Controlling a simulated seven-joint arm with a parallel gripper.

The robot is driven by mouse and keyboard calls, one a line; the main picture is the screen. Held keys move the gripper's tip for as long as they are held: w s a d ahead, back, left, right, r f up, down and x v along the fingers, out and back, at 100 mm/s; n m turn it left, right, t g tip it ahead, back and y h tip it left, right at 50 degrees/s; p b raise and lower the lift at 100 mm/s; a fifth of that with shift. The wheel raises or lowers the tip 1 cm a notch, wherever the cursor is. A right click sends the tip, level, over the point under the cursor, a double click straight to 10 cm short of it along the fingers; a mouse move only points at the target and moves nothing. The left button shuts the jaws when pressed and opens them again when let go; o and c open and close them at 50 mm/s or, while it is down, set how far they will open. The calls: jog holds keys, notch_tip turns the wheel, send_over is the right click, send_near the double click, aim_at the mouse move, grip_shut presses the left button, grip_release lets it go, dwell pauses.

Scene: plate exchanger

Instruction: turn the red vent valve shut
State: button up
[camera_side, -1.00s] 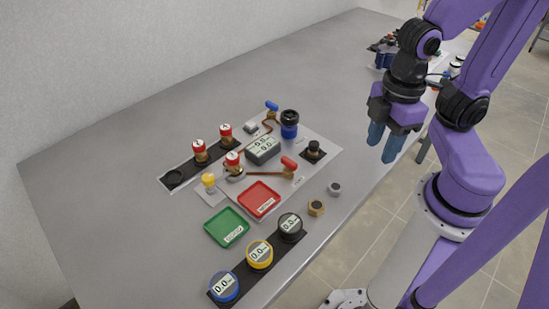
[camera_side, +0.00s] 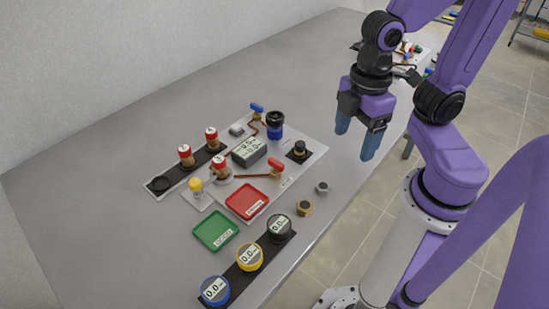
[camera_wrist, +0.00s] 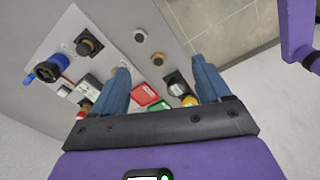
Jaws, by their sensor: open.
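The red vent valve (camera_side: 276,168) shows in the side view as a red lever on a brass body at the right of the light mounting plate (camera_side: 310,152), joined to a copper pipe. My gripper (camera_side: 356,140) is open and empty, raised above and to the right of the valve, well apart from it. In the wrist view my two blue fingers (camera_wrist: 160,64) are spread with nothing between their tips. I cannot make out the red valve clearly there; the left finger may hide it.
Beside the valve are a red tray (camera_side: 247,213), a green tray (camera_side: 196,232) and a grey display box (camera_side: 238,155). A black knob (camera_side: 300,147) stands nearby. A brass nut (camera_side: 305,208) and a grey nut (camera_side: 322,187) lie near the table's edge. Round gauges line the front.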

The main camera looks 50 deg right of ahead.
aim_at(275, 162)
jog(key=w+a+r+n, duration=0.1)
jog(key=w+a+n, duration=0.1)
jog(key=w, duration=0.6)
jog(key=w+a+r+n, duration=0.2)
jog(key=w+n, duration=0.1)
jog(key=w, duration=0.6)
notch_tip(275, 162, down, 17)
jog(key=shift+s+d+f, duration=0.1)
jog(key=shift+d+f, duration=0.05)
jog(key=shift+f, duration=0.05)
jog(key=c, duration=1.1)
